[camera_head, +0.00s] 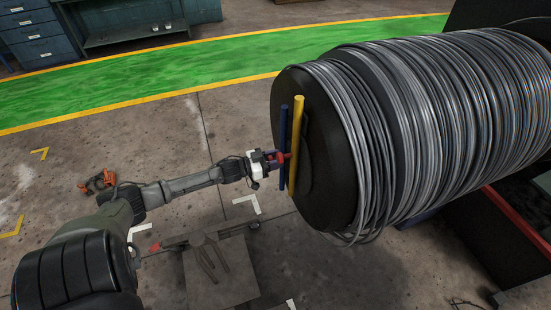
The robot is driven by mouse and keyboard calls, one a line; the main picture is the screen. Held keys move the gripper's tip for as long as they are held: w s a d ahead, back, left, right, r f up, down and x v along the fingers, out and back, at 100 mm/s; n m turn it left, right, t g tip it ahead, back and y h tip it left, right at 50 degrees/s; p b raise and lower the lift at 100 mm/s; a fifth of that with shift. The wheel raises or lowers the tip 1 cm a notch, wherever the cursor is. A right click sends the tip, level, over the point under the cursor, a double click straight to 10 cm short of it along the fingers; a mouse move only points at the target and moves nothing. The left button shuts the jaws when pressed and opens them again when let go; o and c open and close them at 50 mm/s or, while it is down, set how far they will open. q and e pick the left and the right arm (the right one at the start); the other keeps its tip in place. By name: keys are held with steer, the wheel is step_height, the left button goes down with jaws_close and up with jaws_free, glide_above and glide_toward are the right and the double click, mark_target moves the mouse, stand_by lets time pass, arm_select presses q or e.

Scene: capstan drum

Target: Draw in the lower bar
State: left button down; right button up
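A large dark capstan drum (318,165) wound with grey wire fills the right side. In front of its near end face stand two bars side by side in the picture, a blue bar (283,176) on the left and a yellow bar (297,130) just right of it. My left gripper (279,158), with red fingers, comes in from the left and meets the blue bar near its middle. The fingertips are small and partly hidden at the bar, so I cannot tell whether they are shut on it. My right gripper is not in view.
A low grey stand (220,270) with tools on it is below my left arm. An orange object (97,182) lies on the concrete floor at left. Blue cabinets (35,35) stand at the back beyond a green walkway (140,75). A red-edged frame (518,218) is below the drum.

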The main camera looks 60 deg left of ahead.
arm_select(q)
steer(key=shift+w+r, duration=0.15)
steer(key=shift+r, duration=0.4)
steer(key=c, duration=1.2)
jaws_free()
steer(key=o, duration=0.3)
steer(key=shift+f, duration=0.15)
steer(key=shift+o, duration=0.7)
steer(key=shift+f, duration=0.15)
steer(key=p+v, duration=0.1)
steer(key=v, duration=1.3)
steer(key=shift+p, duration=0.35)
steer(key=shift+d, duration=0.1)
